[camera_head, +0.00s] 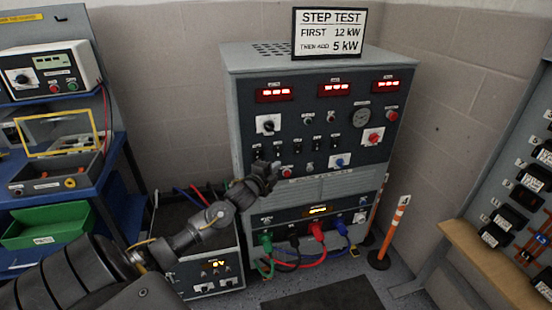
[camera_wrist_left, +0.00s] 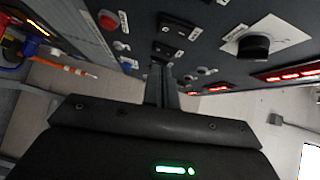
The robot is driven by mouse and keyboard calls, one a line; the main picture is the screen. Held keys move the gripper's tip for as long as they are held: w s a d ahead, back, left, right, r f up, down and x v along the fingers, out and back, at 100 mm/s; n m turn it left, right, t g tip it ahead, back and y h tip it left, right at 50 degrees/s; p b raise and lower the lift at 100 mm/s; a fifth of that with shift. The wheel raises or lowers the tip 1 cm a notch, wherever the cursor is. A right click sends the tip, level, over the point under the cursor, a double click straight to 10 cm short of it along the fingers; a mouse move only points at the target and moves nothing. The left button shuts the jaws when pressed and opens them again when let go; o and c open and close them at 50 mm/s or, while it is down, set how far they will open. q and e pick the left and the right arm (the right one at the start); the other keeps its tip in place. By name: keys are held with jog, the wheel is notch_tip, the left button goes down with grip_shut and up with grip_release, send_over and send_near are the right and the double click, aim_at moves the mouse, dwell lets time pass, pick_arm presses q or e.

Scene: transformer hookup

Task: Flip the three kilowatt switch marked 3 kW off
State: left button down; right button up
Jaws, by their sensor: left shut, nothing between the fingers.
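A grey load bank cabinet (camera_head: 240,120) stands in the middle of the head view. A row of small black rocker switches (camera_head: 297,146) runs across its front panel, and two of them (camera_wrist_left: 178,27) show large in the left wrist view. Their labels are too small or blurred to read, so I cannot tell which is the 3 kW switch or how it is set. My left gripper (camera_head: 268,172) is shut and empty, in front of the left lower part of the panel. Its fingers (camera_wrist_left: 161,88) point towards the switches in the left wrist view; contact cannot be told. My right gripper is not in view.
A black rotary knob (camera_wrist_left: 253,46) and a red button (camera_wrist_left: 108,19) are close to the switches. Coloured cables (camera_head: 316,232) plug in below.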

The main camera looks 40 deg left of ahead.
aim_at(281, 155)
pick_arm(q)
jog(key=w+a, duration=0.2)
jog(key=w, duration=0.1)
jog(key=w+a+p, duration=0.1)
jog(key=shift+w+a+f, duration=0.35)
jog(key=shift+w, duration=0.05)
